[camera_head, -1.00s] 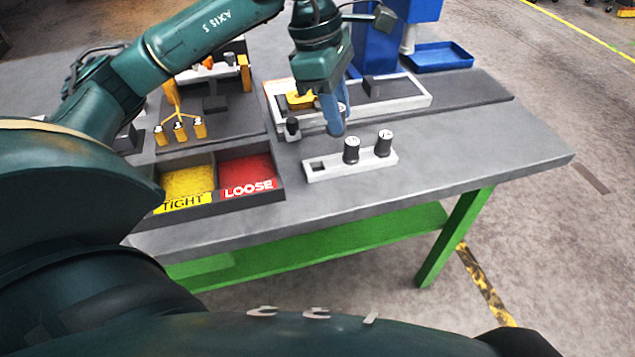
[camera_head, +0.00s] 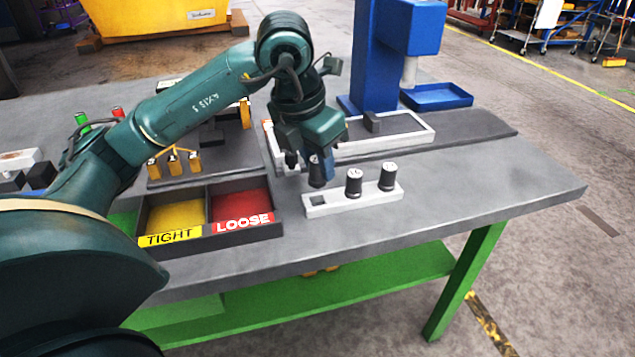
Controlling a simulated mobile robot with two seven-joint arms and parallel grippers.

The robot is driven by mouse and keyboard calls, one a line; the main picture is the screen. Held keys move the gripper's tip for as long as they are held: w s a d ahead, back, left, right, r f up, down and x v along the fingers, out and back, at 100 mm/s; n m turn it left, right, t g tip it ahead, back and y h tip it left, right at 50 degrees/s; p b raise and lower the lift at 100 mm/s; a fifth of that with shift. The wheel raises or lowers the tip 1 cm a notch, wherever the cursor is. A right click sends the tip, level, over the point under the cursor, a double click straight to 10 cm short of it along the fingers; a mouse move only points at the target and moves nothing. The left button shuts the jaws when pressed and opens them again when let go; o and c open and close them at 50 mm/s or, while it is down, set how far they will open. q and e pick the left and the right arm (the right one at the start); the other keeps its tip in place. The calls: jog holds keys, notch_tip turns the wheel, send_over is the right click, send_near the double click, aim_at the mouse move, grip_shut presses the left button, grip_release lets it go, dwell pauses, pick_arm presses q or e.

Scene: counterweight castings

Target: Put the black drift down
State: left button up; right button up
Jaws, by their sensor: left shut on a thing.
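My left gripper (camera_head: 321,157) points down over the left end of a white rack. It is shut on a black drift (camera_head: 316,174), a short dark cylinder with a pale top, partly covered by the fingers. The drift is upright, and its lower end shows just above and behind the rack's empty square hole. The white rack (camera_head: 335,207) holds two similar black cylinders with white tops, one in the middle (camera_head: 353,184) and one at the right (camera_head: 388,178). My right gripper is not in view.
A divided tray has a yellow TIGHT compartment (camera_head: 175,216) and a red LOOSE compartment (camera_head: 240,202). Behind the rack are a white-edged tray (camera_head: 400,143) and a blue press (camera_head: 372,65). The grey tabletop (camera_head: 480,185) is clear to the right.

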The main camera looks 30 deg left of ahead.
aim_at(317, 177)
pick_arm(q)
jog(key=shift+f+b, duration=0.4)
jog(key=shift+f, duration=1.7)
jog(key=o, duration=1.1)
jog(key=shift+c, duration=0.2)
jog(key=shift+r+p, duration=0.35)
jog(key=shift+r, duration=0.1)
jog(key=p+v, duration=0.1)
jog(key=v, duration=1)
jog(key=shift+s+r, duration=0.2)
jog(key=shift+r, duration=0.05)
